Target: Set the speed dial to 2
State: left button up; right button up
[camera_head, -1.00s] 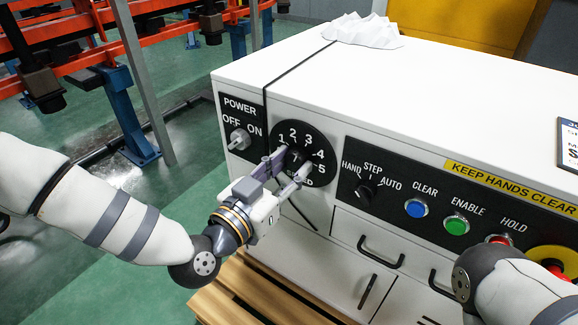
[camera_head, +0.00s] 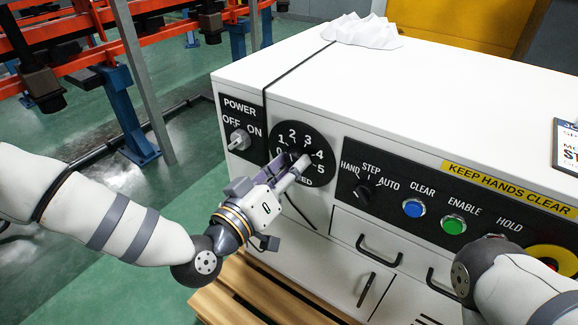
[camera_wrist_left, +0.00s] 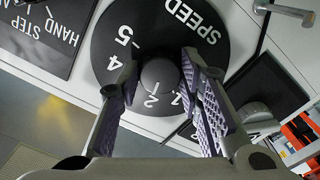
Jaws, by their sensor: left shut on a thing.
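The speed dial (camera_head: 318,172) is a round black plate with white numbers 0 to 5, on the left of the white cabinet's front. My left gripper (camera_head: 292,161) is at the dial, shut on its central knob. In the left wrist view the round dark knob (camera_wrist_left: 160,76) sits between the two purple-padded fingers (camera_wrist_left: 160,88). The fingers cover part of the scale, and I cannot tell which number the knob points to. My right arm comes in at the lower right; its gripper is not visible.
The power switch (camera_head: 239,140) is just left of the dial. To the right are the mode selector (camera_head: 364,192), the blue clear button (camera_head: 413,208) and the green enable button (camera_head: 453,224). A drawer handle (camera_head: 380,252) is below. A crumpled white cloth (camera_head: 362,31) lies on top.

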pick_arm(q)
jog(key=shift+n, duration=0.5)
jog(key=o, duration=1.2)
jog(key=shift+a, duration=0.1)
jog(key=v, duration=1.2)
